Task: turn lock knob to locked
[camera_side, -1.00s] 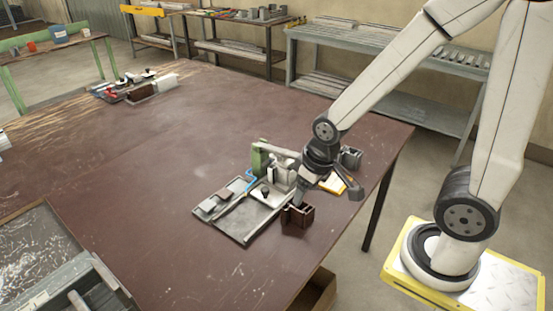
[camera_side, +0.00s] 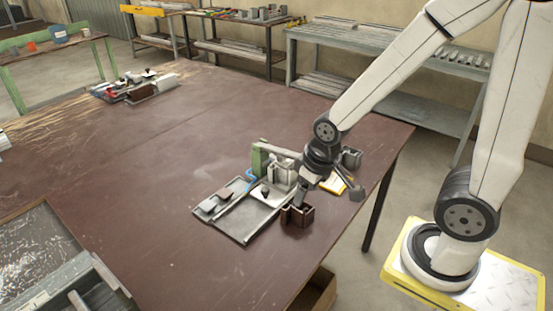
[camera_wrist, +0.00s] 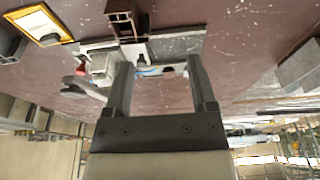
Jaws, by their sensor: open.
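The clamp fixture is a flat grey plate (camera_side: 240,232) with a green upright bracket (camera_side: 258,158) and pale clamp blocks at its back. A small black knob-like part (camera_side: 265,190) stands on the fixture; I cannot tell whether it is the lock knob or how it is turned. My gripper (camera_side: 300,202) points down at the fixture's right end, close to a brown hollow profile block (camera_side: 298,218). In the wrist view, my gripper (camera_wrist: 160,62) has its fingers wide apart with nothing held. The plate (camera_wrist: 172,44) and a red-tipped part (camera_wrist: 80,70) show beyond them.
A yellow-framed card (camera_wrist: 40,25) lies beside the fixture and is partly hidden by my arm in the side view. A grey tray (camera_side: 75,285) is at front left. Several parts lie at the far left. The brown table (camera_side: 150,190) is clear between.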

